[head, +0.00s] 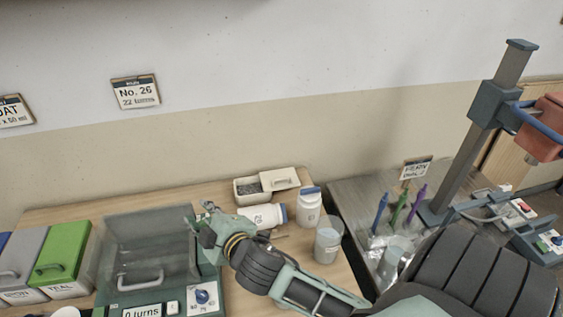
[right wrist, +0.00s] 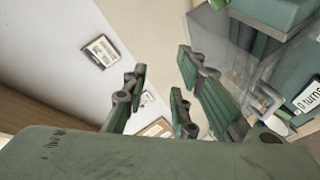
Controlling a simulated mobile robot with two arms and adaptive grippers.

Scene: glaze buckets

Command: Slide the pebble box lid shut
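The pebble box (head: 247,197) is a small pale box at the back of the wooden table in the head view. Dark pebbles show in its open left part. Its cream lid (head: 280,179) lies over the right side and sticks out to the right. My right gripper (head: 207,213) is in front and to the left of the box, apart from it, above the table. In the right wrist view its green fingers (right wrist: 161,88) are spread with nothing between them. I cannot make out the box for sure in that view. My left gripper is not in view.
A white jar (head: 264,216) lies on its side just in front of the box. A clear-lidded machine (head: 150,262) and a green-lidded bin (head: 62,262) stand left.

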